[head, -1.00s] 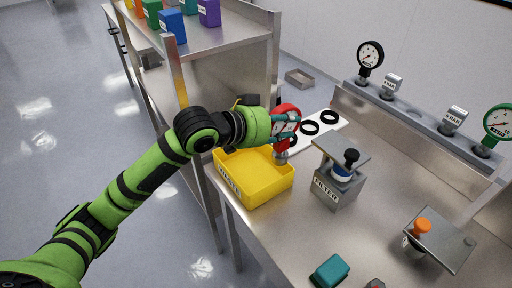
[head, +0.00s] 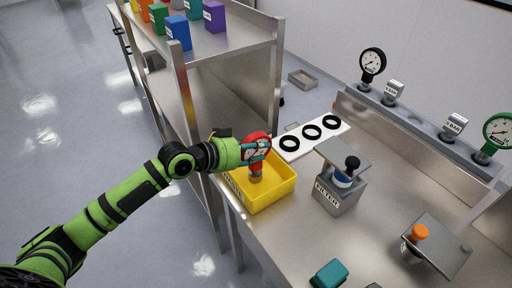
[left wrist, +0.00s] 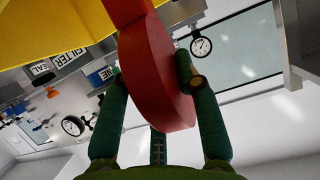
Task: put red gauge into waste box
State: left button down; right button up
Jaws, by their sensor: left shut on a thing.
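The red gauge (head: 258,147) has a white dial and a metal stem pointing down. My left gripper (head: 254,150) is shut on it and holds it upright over the yellow waste box (head: 270,196). The stem's lower end shows against the box's inside; I cannot tell whether it touches the floor of the box. In the left wrist view the red gauge body (left wrist: 158,72) sits between the green fingers (left wrist: 150,95), with yellow of the box at the upper left. My right gripper is in neither view.
A grey filter block (head: 338,188) stands right of the box. A white strip with black rings (head: 312,131) lies behind it. A black gauge (head: 372,63) and a green gauge (head: 497,130) stand on the rear rail. A shelf post (head: 183,95) rises left of the box.

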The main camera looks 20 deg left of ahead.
pick_arm(q)
jog(key=shift+r, duration=0.1)
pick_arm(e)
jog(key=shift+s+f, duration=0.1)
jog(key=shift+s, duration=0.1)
pick_arm(q)
jog(key=c, duration=1.3)
grip_release()
jog(key=shift+f, duration=0.25)
jog(key=o, duration=0.4)
jog(key=shift+s, duration=0.1)
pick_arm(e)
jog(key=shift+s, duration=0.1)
pick_arm(q)
jog(key=shift+r, duration=0.15)
jog(key=b+v, duration=0.3)
jog(key=v, duration=0.9)
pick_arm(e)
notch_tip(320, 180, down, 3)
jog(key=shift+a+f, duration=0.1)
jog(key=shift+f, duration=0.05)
pick_arm(q)
jog(key=shift+r, duration=0.15)
